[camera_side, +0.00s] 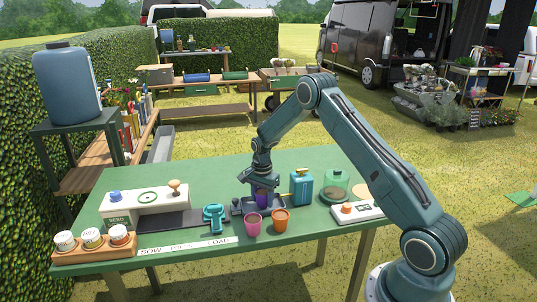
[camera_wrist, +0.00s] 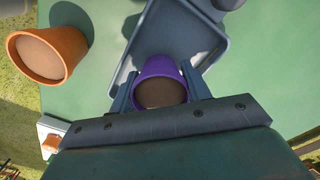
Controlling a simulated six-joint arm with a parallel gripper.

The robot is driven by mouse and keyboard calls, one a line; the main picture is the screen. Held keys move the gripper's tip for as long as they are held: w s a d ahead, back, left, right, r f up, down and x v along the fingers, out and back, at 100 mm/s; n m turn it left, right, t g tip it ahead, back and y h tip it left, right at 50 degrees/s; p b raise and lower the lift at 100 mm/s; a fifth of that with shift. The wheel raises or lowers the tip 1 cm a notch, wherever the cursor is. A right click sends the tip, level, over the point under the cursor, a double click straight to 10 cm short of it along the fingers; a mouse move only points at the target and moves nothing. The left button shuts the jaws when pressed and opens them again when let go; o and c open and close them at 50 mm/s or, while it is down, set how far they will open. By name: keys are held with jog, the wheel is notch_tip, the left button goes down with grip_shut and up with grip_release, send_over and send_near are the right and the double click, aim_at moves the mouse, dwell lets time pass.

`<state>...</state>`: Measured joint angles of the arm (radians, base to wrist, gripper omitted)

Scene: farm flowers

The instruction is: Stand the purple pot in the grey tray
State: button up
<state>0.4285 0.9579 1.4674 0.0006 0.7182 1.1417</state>
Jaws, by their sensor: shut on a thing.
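My gripper (camera_wrist: 160,95) is shut on the purple pot (camera_wrist: 160,70), with one finger on each side of it. The pot is upright and looks filled with brown soil. The grey tray (camera_wrist: 180,35) lies under and beyond the pot in the wrist view, and the pot overlaps the tray's near end there. In the side view my gripper (camera_side: 262,186) points down with the purple pot (camera_side: 262,197) at the tray. The pot's base is hidden, so I cannot tell whether it touches the tray floor.
A magenta pot (camera_side: 253,221) and an orange pot (camera_side: 281,219) stand close by on the green table (camera_side: 180,172). A teal can (camera_side: 302,187) and a clear green-topped dome (camera_side: 335,184) stand to the right. A teal tool (camera_side: 213,218) is to the left.

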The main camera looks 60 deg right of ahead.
aim_at(262, 195)
jog(key=shift+f, duration=0.5)
jog(key=shift+f, duration=0.1)
jog(key=o, duration=1)
notch_tip(262, 195, up, 12)
jog(key=shift+r, duration=0.1)
dwell(0.5)
